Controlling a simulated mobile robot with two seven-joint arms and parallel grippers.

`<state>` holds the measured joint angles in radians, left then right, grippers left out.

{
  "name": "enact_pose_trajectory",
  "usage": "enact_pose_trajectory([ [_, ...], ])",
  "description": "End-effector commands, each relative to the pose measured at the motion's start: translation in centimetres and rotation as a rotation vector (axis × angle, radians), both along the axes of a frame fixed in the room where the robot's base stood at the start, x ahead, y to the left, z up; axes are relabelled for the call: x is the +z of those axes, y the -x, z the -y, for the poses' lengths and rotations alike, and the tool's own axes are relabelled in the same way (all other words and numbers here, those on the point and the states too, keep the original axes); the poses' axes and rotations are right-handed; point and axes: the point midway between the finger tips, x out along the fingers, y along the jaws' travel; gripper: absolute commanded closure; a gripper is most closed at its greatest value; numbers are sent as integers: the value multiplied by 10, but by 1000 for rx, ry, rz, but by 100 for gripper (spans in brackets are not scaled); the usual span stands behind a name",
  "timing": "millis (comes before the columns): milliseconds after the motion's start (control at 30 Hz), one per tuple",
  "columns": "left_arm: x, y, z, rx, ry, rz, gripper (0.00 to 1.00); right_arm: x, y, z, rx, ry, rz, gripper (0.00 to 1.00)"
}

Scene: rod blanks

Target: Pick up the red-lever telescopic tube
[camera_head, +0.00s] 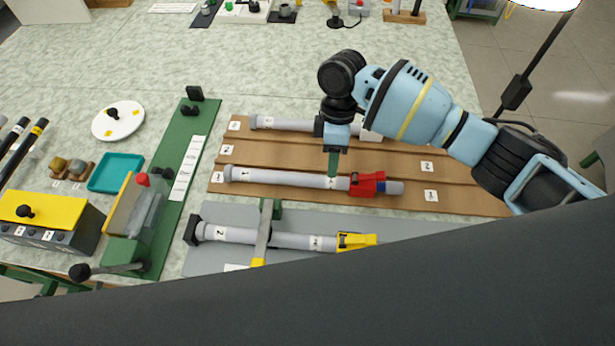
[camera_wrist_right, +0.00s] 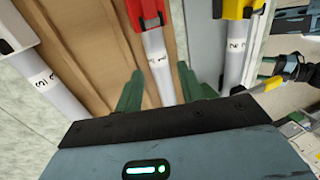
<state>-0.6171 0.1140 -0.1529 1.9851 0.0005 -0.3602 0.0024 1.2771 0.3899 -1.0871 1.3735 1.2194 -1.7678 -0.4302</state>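The red-lever telescopic tube (camera_head: 285,179) is a grey rod with a red clamp near its right end, lying on the brown slotted board (camera_head: 465,199). It also shows in the wrist view (camera_wrist_right: 159,65), with its red lever at the top edge. My right gripper (camera_head: 332,170) is over its middle, fingers pointing down. In the wrist view the two green fingers of my right gripper (camera_wrist_right: 160,92) are spread, with the tube between them and gaps on both sides. Whether the fingertips reach down beside the tube is hard to tell. My left gripper is not in view.
A yellow-lever tube (camera_head: 290,240) lies nearer on a grey plate, under a green-and-yellow bar. Another grey tube (camera_head: 282,124) lies behind, partly hidden by my right arm. A green fixture (camera_head: 160,215), a teal tray (camera_head: 115,172) and a white disc (camera_head: 118,120) stand left.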

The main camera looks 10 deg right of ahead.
Motion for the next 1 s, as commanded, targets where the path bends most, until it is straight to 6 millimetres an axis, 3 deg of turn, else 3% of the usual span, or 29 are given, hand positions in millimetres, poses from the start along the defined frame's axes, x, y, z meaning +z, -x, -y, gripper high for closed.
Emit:
enact_pose_trajectory([
  [267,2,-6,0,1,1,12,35,-12,3,0,-1,0,0,61],
  [600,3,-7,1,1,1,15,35,-54,12,-1,-1,1,0,61],
  [900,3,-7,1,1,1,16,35,-58,13,-1,0,0,1,61],
  [1000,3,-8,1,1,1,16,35,-58,13,-1,0,0,1,73],
])
